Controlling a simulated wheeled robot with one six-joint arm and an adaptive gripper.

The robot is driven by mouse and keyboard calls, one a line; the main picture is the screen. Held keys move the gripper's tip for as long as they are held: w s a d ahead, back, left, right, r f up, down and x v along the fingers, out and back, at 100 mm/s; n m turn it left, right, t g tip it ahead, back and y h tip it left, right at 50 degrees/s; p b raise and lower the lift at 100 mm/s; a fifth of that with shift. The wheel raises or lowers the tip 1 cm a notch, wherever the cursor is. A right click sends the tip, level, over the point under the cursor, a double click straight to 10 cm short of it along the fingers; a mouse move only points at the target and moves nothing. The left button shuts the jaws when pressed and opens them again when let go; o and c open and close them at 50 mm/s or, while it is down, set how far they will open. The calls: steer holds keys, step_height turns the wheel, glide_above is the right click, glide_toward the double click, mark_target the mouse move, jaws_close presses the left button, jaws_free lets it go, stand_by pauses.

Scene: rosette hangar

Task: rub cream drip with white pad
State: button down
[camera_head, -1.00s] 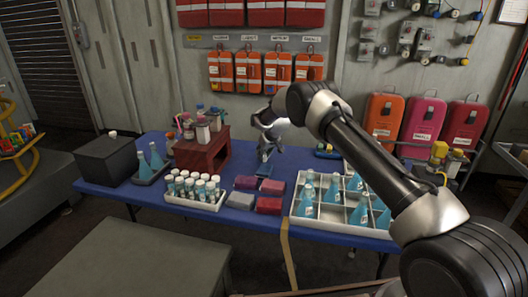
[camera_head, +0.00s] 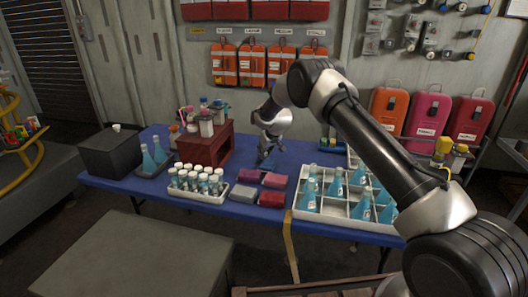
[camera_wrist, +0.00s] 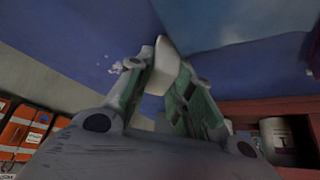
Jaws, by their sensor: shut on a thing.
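My gripper (camera_head: 267,160) is over the blue table (camera_head: 161,190), beside the dark red box. In the wrist view my gripper (camera_wrist: 166,85) is shut on the white pad (camera_wrist: 167,62), a pale block between the fingertips. Pale spots that look like the cream drip (camera_wrist: 116,68) show on the blue surface beside the left finger. The pad is close to the blue surface; I cannot tell whether it touches. In the head view the pad and drip are too small or hidden to make out.
The dark red box (camera_head: 207,149) with bottles stands left of my gripper. Coloured blocks, including a red one (camera_head: 271,200), lie in front. A white vial rack (camera_head: 213,197) is at front left, and a divided tray (camera_head: 327,217) with blue flasks at right.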

steer(key=shift+r, duration=2.9)
steer(key=shift+r, duration=0.1)
steer(key=shift+r, duration=1.45)
